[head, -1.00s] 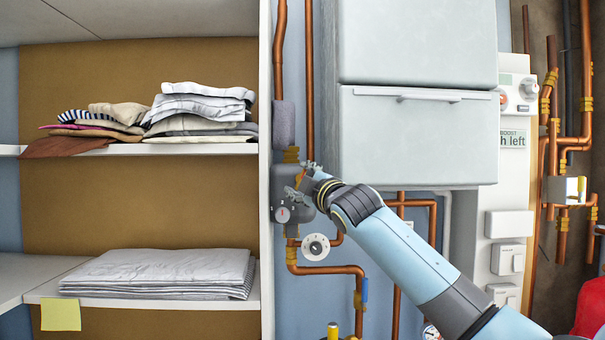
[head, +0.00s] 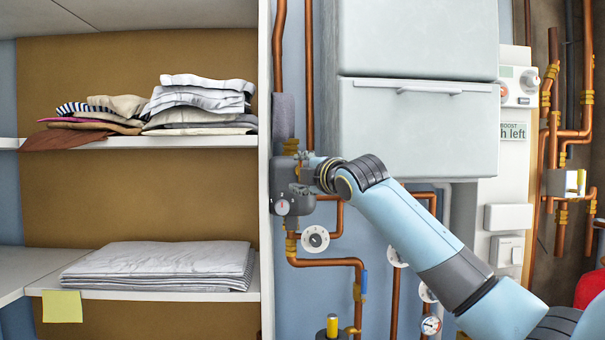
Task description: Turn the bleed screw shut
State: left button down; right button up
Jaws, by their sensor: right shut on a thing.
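My right gripper (head: 301,176) reaches in from the right and lies against the dark grey pipe-mounted unit (head: 297,206) beside the shelf's edge. Its jaws are shut on a small part at the top of this unit, taken to be the bleed screw. The screw itself is hidden behind the fingers, so its turn position cannot be told. A small round dial with a red pointer (head: 282,207) shows on the unit's front, just below the gripper. My left gripper is not in view.
A white numbered dial (head: 315,239) sits below right on the copper pipe (head: 330,262). A grey cabinet (head: 420,125) hangs right above my arm. The shelf's upright edge (head: 265,170) stands close on the left. A yellow-topped valve (head: 332,326) is at the bottom.

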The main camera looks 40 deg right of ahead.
jog(key=o, duration=1.2)
jog(key=shift+c, duration=0.2)
jog(key=s+a, duration=0.2)
jog(key=s, duration=0.9)
jog(key=shift+s, duration=0.4)
jog(key=shift+d, duration=0.1)
